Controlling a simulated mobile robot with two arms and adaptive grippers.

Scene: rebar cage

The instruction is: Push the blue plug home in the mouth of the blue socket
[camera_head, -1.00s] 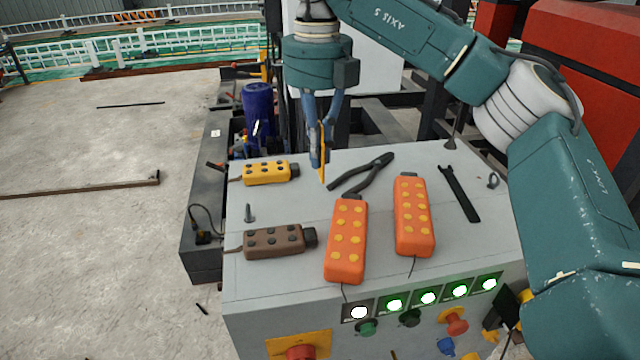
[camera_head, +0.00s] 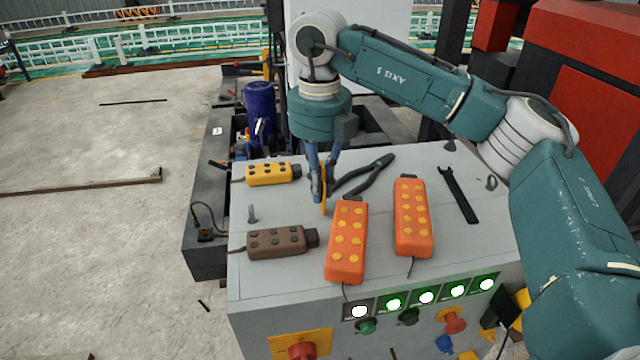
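A small blue part (camera_head: 445,344) shows low on the front of the grey box, near the bottom edge of the view. Whether it is the blue plug or the blue socket I cannot tell, and I make out no second such part. My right gripper (camera_head: 320,203) points down just above the box top, between the yellow control box and the pliers. Its fingers look close together, with a thin orange-yellow strip at the tips; whether this is a finger pad or a held thing is unclear. My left gripper is out of view.
The grey box top (camera_head: 285,212) carries a yellow control box (camera_head: 268,174), a brown one (camera_head: 276,242), two orange ones (camera_head: 346,242) (camera_head: 412,218), pliers (camera_head: 364,177), a black wrench (camera_head: 458,195) and a bolt (camera_head: 252,214). Lit buttons (camera_head: 426,297) line the front. A blue cylinder (camera_head: 259,103) stands behind.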

